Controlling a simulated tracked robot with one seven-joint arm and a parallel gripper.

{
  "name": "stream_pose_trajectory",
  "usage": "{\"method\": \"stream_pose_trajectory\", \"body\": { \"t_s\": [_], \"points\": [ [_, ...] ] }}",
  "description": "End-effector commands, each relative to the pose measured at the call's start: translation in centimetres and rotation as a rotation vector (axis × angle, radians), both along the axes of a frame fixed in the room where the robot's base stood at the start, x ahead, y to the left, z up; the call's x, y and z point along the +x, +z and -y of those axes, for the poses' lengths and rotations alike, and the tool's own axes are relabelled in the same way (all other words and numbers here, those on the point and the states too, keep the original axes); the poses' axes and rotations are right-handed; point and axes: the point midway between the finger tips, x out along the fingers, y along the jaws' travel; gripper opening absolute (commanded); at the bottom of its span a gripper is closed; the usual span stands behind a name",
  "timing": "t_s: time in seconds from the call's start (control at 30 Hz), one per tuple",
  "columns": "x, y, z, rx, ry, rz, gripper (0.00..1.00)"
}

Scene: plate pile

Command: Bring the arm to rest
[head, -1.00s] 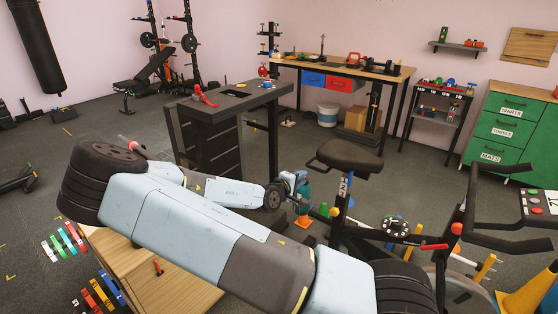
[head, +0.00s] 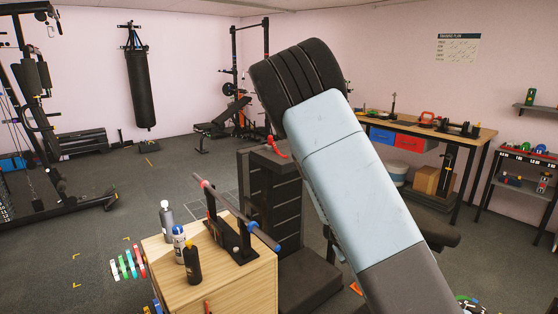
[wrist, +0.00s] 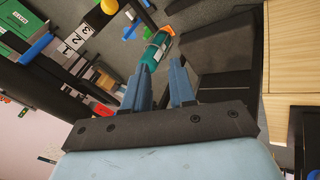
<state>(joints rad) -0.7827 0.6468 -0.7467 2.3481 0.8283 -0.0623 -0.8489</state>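My gripper (wrist: 160,82) shows in the wrist view with its two blue fingers apart and a clear gap between them. Nothing is seen gripped in that gap. A teal bottle (wrist: 153,55) shows beyond the fingertips, partly overlapped by the left finger; its exact distance is hard to tell. In the head view my arm rises from the lower right to a dark joint near the top middle. The gripper itself is hidden there.
A wooden cabinet (head: 258,287) at lower left bears several bottles and a rack with a bar (head: 234,232). A dark drawer unit (head: 274,205) stands behind my arm. A workbench (head: 440,129) is at the back right. Open floor (head: 110,200) lies left.

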Motion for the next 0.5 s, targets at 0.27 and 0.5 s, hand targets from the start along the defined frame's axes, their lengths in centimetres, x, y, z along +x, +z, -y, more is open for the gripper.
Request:
{"method": "stream_pose_trajectory", "body": {
  "t_s": [0.27, 0.5],
  "points": [
    [-1.5, 4.1, -2.5, 0.247, -0.033, -0.015, 0.25],
    [-3.3, 8.8, -4.1, 0.420, -0.041, -0.022, 0.25]
  ]
}}
